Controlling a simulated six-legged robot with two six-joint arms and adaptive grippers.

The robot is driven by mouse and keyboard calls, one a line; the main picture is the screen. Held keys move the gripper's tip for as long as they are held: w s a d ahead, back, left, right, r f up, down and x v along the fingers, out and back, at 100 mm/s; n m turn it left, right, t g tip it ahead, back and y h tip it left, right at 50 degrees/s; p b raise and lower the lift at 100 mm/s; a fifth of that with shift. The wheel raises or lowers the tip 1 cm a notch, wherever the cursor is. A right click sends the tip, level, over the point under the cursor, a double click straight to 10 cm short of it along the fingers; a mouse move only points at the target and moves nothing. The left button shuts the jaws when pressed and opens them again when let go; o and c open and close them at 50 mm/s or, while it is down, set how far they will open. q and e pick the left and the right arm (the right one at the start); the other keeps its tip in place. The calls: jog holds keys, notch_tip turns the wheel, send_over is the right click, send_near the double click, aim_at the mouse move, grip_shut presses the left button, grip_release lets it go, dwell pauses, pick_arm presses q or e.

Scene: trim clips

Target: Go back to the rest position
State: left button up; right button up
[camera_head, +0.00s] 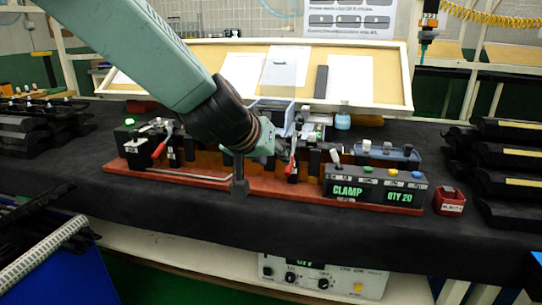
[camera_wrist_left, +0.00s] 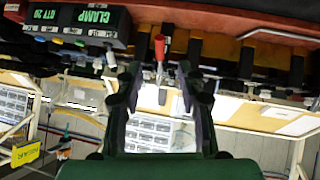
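My left gripper (camera_head: 240,182) hangs in front of the clamp fixture, over the front part of its red base (camera_head: 300,193). The left wrist view shows its two dark fingers (camera_wrist_left: 158,78) spread apart with nothing between them. A red clamp handle (camera_wrist_left: 159,47) shows beyond the gap between the fingers. In the head view, one red-handled clamp (camera_head: 291,165) stands right of the gripper and another (camera_head: 160,149) stands left of it. My left forearm and wrist hide part of the fixture's middle. My right gripper is in neither view.
A control box (camera_head: 375,190) reading CLAMP and QTY 20 sits at the fixture's right end. A small red bin (camera_head: 450,203) is beside it. Dark stacked parts (camera_head: 510,155) stand at the right and more (camera_head: 35,130) at the left. The dark front tabletop (camera_head: 290,225) is mostly clear.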

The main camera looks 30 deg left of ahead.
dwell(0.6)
pick_arm(q)
jog(key=s+d+f+g, duration=0.1)
jog(key=s+f, duration=0.3)
jog(key=f, duration=0.5)
jog(key=s+f+g, duration=0.2)
jog(key=s+f, duration=0.3)
jog(key=f, duration=0.4)
jog(key=s+d+f+g, duration=0.1)
jog(key=s+f, duration=0.3)
jog(key=f, duration=0.5)
jog(key=s+f+g, duration=0.2)
jog(key=s+f, duration=0.2)
jog(key=s, duration=0.3)
jog(key=s+d+f+m+g, duration=0.1)
jog(key=s+f+g, duration=0.1)
jog(key=s+f, duration=0.3)
jog(key=s+d+f+m+g, duration=0.1)
jog(key=s+f, duration=0.3)
jog(key=s, duration=0.6)
jog(key=shift+s+f+g, duration=0.25)
jog(key=shift+s+g, duration=0.15)
jog(key=shift+g, duration=0.1)
jog(key=shift+a, duration=0.1)
